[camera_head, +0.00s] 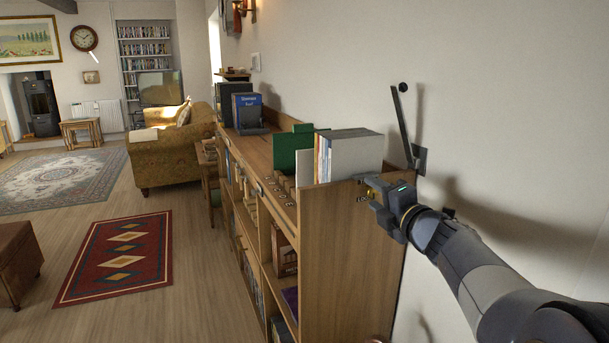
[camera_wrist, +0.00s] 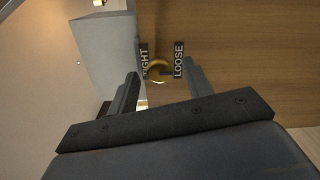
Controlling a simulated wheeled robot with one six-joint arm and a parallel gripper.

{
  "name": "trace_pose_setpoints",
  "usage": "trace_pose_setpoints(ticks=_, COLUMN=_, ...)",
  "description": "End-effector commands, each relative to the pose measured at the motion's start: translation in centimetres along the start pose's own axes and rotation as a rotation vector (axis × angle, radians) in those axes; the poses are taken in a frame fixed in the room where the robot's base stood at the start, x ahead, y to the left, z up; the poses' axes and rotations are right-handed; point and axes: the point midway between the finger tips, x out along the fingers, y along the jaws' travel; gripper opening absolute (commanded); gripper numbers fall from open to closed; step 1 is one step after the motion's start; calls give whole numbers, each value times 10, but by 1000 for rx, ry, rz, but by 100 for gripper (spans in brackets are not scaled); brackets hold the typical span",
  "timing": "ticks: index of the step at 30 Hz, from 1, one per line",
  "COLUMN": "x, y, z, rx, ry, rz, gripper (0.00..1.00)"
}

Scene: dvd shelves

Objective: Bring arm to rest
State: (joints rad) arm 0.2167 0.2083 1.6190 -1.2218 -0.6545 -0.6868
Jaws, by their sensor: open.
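My gripper (camera_head: 372,186) is at the top right corner of the near end of the wooden shelf unit (camera_head: 345,250), close to the wall. In the wrist view my gripper (camera_wrist: 160,72) shows two dark fingers spread apart, with nothing held between them. A round brass-coloured knob (camera_wrist: 157,71) on the wood panel shows between the fingertips. A label reading "LOOSE" (camera_wrist: 178,58) is at its right, and a partly hidden label ending in "IGHT" (camera_wrist: 145,60) is at its left. Whether the fingers touch the knob I cannot tell.
Grey and green upright cases (camera_head: 350,156) stand on the shelf top beside my gripper. A dark lever or bracket (camera_head: 402,125) sticks up from the wall just behind it. The wall is close at the right. Open floor (camera_head: 180,290) with a red rug (camera_head: 120,258) lies left.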

Motion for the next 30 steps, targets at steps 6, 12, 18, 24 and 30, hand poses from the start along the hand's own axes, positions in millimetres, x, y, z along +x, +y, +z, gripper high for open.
trace_pose_setpoints(ticks=6, x=0, y=5, z=1, rx=244, ry=0, rz=-2, gripper=48)
trace_pose_setpoints(ticks=12, x=0, y=5, z=2, rx=451, ry=0, rz=-2, gripper=48)
trace_pose_setpoints(ticks=18, x=0, y=6, z=2, rx=643, ry=0, rz=-2, gripper=48)
trace_pose_setpoints(ticks=24, x=0, y=6, z=2, rx=813, ry=0, rz=-3, gripper=48)
trace_pose_setpoints(ticks=30, x=0, y=4, z=2, rx=922, ry=0, rz=-1, gripper=48)
